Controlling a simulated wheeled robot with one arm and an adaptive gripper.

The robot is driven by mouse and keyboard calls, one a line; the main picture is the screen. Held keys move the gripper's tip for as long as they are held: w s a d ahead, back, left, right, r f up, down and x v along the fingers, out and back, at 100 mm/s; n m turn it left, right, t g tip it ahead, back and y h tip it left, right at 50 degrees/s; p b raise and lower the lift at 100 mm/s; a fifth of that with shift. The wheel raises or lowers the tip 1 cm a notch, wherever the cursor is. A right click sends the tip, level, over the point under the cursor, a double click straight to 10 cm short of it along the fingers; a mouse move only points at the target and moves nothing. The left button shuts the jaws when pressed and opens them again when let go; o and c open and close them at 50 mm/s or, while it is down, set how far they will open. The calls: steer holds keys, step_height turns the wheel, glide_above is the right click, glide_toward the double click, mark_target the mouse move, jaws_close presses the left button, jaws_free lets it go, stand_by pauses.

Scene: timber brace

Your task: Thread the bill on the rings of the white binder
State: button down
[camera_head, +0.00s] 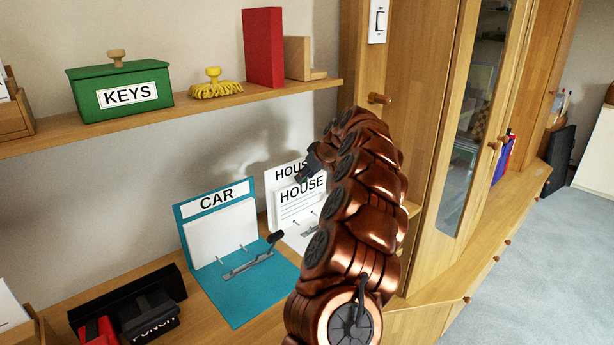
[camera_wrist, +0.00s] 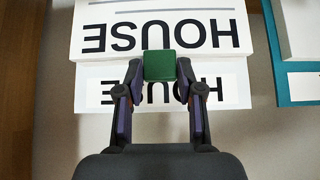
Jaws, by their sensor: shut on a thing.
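The white binder (camera_head: 281,182) labelled HOUSE stands open on the counter, to the right of the blue CAR binder. The bill (camera_head: 291,209), a white sheet headed HOUSE with printed lines, is upright in front of it. My gripper (camera_head: 310,165) is at the bill's top edge, shut on a small green block (camera_wrist: 160,66) there. In the wrist view, upside down, the bill (camera_wrist: 210,13) overlaps the binder (camera_wrist: 88,75), whose label shows beyond the bill's edge. The arm hides part of the binder's right side and base. I cannot tell whether the rings pass through the bill.
The blue CAR binder (camera_head: 252,293), with rings and a lever, stands close on the left. A black punch (camera_head: 149,318) is at the front left. The shelf above holds a green KEYS box (camera_head: 119,91), a yellow item (camera_head: 215,89) and a red book (camera_head: 264,47). A cabinet (camera_head: 424,150) stands right.

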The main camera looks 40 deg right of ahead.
steer(key=shift+w, duration=0.1)
steer(key=c, duration=0.7)
jaws_free()
steer(key=shift+o, duration=0.2)
steer(key=o, duration=0.5)
step_height(320, 180, up, 8)
steer(key=p, duration=0.2)
steer(key=shift+p, duration=0.3)
stand_by(0.6)
